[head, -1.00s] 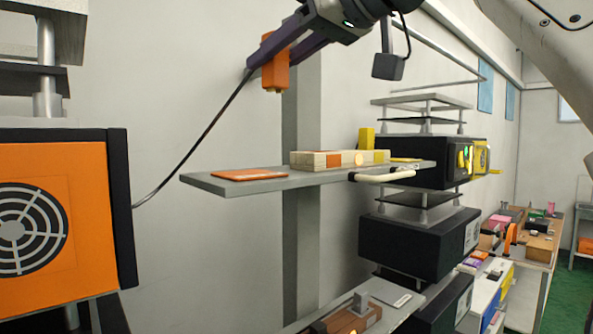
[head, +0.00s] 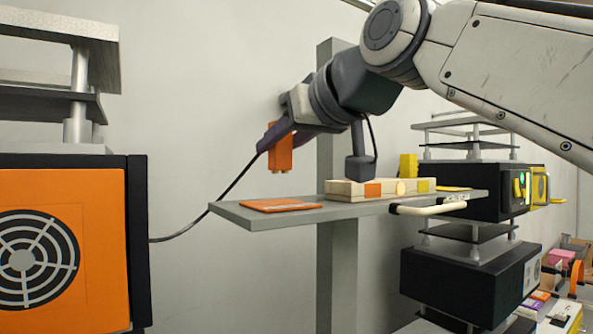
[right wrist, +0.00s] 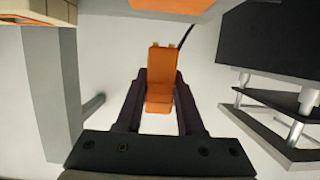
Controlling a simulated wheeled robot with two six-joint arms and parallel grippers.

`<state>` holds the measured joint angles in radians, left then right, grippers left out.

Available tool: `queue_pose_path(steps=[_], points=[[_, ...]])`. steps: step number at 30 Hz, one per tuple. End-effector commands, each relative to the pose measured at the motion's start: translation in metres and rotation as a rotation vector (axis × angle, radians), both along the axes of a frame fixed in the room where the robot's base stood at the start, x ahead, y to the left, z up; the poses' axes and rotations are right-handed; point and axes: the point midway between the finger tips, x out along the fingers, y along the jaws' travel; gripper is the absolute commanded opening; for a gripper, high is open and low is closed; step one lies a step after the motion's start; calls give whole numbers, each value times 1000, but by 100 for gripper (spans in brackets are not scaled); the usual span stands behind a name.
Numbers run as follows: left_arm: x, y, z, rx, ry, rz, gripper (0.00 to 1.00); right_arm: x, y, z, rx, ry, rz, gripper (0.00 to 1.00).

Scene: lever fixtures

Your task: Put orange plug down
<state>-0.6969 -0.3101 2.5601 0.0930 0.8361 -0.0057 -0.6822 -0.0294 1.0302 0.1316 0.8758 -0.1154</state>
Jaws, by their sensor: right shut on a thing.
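My right gripper (head: 268,143) is shut on the orange plug (head: 281,153). It holds the plug above the left part of the grey shelf (head: 340,211), apart from it, with the plug's lower end pointing down. A black cable runs from the plug down to the orange-fronted box at the left. An orange pad (head: 281,205) lies flat on the shelf's left end, below the plug. In the right wrist view the plug (right wrist: 159,85) sits between the two dark fingers (right wrist: 159,95), with small prongs at its far end. My left gripper is not in view.
A pale block with orange and yellow patches (head: 350,188) lies on the shelf to the right of the pad. A yellow block (head: 408,166) stands behind it. A white handle (head: 428,208) sticks out at the shelf's front. The orange box with a fan grille (head: 110,235) is at the left.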

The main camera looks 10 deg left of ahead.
Motion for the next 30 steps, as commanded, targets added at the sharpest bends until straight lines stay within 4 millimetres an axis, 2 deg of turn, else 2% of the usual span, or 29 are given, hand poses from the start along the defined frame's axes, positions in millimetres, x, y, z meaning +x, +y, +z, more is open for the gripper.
queue_pose_path(steps=[12,25,26,27,28,30], points=[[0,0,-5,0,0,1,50,0,2,-40,0,0,1,0],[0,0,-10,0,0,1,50,0,2,-46,0,-1,1,0],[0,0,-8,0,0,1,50,0,2,-44,0,-1,1,48],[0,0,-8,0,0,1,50,0,2,-44,0,-1,1,64],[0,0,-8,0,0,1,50,0,2,-44,0,0,1,67],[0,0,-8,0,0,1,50,0,2,-44,0,0,1,67]])
